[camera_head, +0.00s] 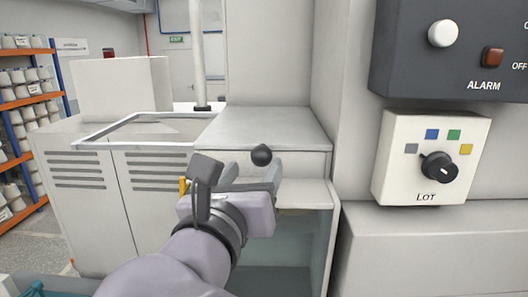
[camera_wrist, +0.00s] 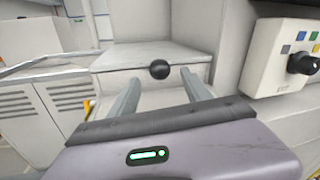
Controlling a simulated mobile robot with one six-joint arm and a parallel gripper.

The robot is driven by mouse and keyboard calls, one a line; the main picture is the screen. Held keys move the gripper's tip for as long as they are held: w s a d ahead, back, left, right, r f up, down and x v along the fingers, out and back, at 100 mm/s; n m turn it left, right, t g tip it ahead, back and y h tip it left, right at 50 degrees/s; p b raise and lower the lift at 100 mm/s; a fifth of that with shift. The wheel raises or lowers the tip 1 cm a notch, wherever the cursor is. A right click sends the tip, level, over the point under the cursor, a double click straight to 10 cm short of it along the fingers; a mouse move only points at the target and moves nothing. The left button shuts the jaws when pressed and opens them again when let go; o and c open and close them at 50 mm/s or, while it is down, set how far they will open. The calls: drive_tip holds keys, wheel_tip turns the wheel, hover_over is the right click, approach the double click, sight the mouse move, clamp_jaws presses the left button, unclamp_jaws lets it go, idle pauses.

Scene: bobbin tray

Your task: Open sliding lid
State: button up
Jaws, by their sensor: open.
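A pale grey box-like compartment has a flat top panel (camera_head: 265,127), which looks like the sliding lid, with a dark round knob (camera_head: 261,155) at its front edge. The panel also shows in the wrist view (camera_wrist: 130,55), with the knob (camera_wrist: 160,69) near its front edge. My gripper (camera_head: 250,178) is in front of the compartment, just below and before the knob in the head view. In the wrist view my gripper (camera_wrist: 160,92) is open, its two fingers on either side of the knob and pointing toward it. I cannot tell whether they touch it.
Below the panel is an open recess (camera_head: 285,240) with a bluish interior. At right are a white LOT dial box (camera_head: 432,157) and a dark alarm panel (camera_head: 450,50). A vented cabinet (camera_head: 85,190) stands at left, with bobbin shelves (camera_head: 25,120) beyond.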

sight(258, 160)
drive_tip(key=x, duration=0.5)
drive_tip(key=shift+w+r+p, duration=0.15)
drive_tip(key=shift+w+p, duration=0.05)
drive_tip(key=shift+p, duration=0.15)
drive_tip(key=shift+w+d, duration=0.2)
drive_tip(key=shift+w, duration=0.45)
drive_tip(key=shift+s, duration=0.3)
drive_tip(key=c, duration=0.4)
clamp_jaws()
